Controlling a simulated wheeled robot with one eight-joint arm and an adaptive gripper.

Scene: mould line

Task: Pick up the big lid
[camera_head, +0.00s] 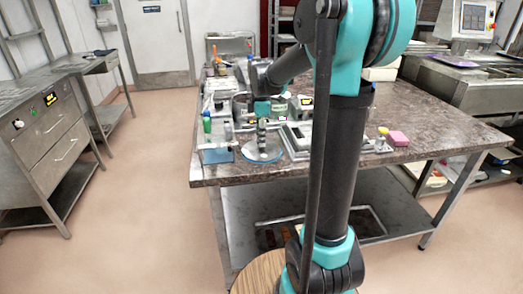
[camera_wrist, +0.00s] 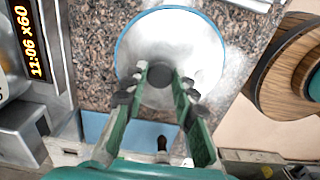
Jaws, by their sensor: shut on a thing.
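The big lid is a round, pale metal disc with a thin blue rim (camera_wrist: 205,55). In the head view the lid (camera_head: 262,155) is near the front edge of the stone-topped table. My gripper (camera_wrist: 160,76) is shut on the dark knob at the lid's middle, one finger on each side. In the head view my gripper (camera_head: 262,136) points down over the lid. The fingers hide part of the knob. I cannot tell whether the lid touches the table top or is slightly above it.
A blue plate (camera_head: 218,156) lies just left of the lid, with a green bottle (camera_head: 207,123) behind it. A metal frame (camera_head: 297,140) stands to the right. A pink sponge (camera_head: 398,138) lies farther right. A lit display (camera_wrist: 28,42) is left in the wrist view.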

